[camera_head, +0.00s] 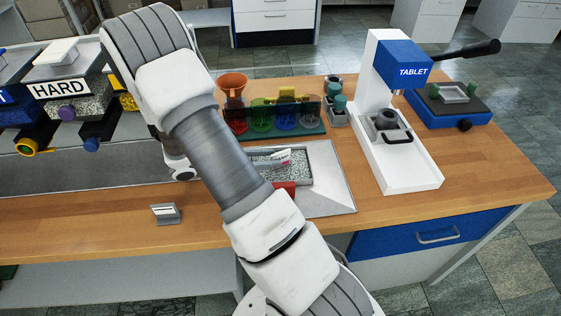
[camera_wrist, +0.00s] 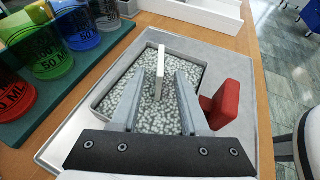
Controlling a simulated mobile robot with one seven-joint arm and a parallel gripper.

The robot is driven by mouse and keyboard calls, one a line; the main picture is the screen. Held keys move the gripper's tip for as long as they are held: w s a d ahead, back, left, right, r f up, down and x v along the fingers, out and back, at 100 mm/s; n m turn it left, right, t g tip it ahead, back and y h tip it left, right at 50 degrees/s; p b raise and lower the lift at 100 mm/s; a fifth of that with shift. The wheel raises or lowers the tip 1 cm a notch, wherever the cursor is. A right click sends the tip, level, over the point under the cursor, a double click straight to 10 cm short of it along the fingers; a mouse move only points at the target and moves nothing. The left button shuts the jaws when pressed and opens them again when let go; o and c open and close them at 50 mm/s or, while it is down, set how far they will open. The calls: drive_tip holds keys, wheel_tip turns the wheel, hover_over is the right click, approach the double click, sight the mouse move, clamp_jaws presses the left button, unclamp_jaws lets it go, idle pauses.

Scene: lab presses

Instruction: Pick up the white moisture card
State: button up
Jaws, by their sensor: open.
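The white moisture card (camera_wrist: 161,62) stands on edge in a tray of grey beads (camera_wrist: 205,80) and shows as a thin white strip in the wrist view. In the head view a white piece with reddish marks (camera_head: 276,158), likely the same card, lies over the beads. My gripper (camera_wrist: 160,80) is open over the tray. Its two grey fingers are on either side of the card in the wrist view, with a gap on each side. I cannot tell how deep the fingers reach.
A red block (camera_wrist: 226,102) is right beside the tray, near my right finger. Coloured measuring cups (camera_head: 285,115) stand in a green rack behind. A white and blue tablet press (camera_head: 375,80) is to the right. A small card stand (camera_head: 166,214) is at the front left.

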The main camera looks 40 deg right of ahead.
sight(280, 157)
drive_tip(key=x, duration=0.4)
drive_tip(key=shift+d, duration=0.1)
clamp_jaws()
